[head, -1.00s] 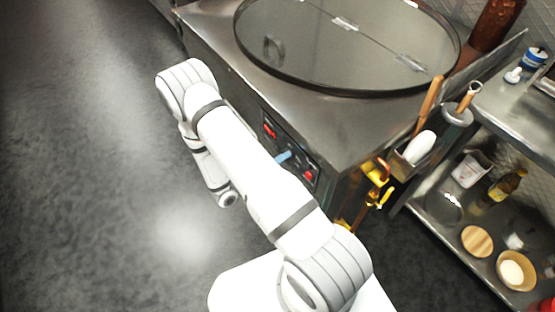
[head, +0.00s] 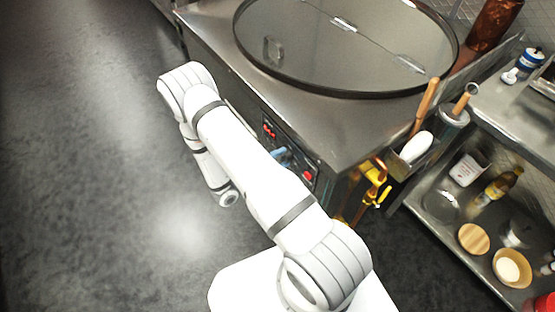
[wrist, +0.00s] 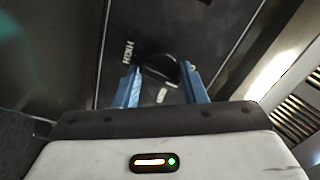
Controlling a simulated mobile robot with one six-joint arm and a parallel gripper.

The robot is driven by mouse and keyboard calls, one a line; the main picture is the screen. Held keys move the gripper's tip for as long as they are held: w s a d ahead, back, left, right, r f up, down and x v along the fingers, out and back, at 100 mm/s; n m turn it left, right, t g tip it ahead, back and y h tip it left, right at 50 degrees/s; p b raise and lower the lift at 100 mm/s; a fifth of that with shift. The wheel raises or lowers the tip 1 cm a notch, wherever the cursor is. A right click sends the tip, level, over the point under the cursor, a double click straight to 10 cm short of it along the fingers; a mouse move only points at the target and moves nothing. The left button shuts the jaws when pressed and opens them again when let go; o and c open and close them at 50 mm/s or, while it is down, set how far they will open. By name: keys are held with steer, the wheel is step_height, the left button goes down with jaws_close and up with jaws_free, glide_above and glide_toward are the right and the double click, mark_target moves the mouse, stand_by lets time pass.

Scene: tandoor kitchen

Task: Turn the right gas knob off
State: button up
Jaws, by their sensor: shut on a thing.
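The black gas knob (wrist: 162,66) is on the dark control panel (wrist: 205,22) in the wrist view, with the word HIGH to its left and another small white label below it. My gripper (wrist: 160,69) has its two blue fingers on either side of the knob and is shut on it. In the head view my gripper (head: 280,154) shows only as a bit of blue at the oven's front panel. My white arm hides most of that area, and the knob cannot be made out there.
The steel tandoor counter (head: 315,130) has a round lid (head: 340,50) on top. A red display (head: 269,130) and red button (head: 308,175) flank my fingers. Yellow pipework (head: 373,172) and a shelf unit (head: 490,130) stand right. Open floor (head: 90,170) lies left.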

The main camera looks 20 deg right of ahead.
steer(key=shift+s+d+f+n, duration=0.1)
steer(key=shift+s+n, duration=0.1)
steer(key=shift+n, duration=0.4)
steer(key=o, duration=0.9)
steer(key=shift+c, duration=0.2)
steer(key=shift+o, duration=0.7)
steer(key=shift+w, duration=0.1)
steer(key=s+a+b, duration=0.1)
steer(key=a, duration=0.6)
steer(key=shift+s+a, duration=0.25)
steer(key=shift+a, duration=0.1)
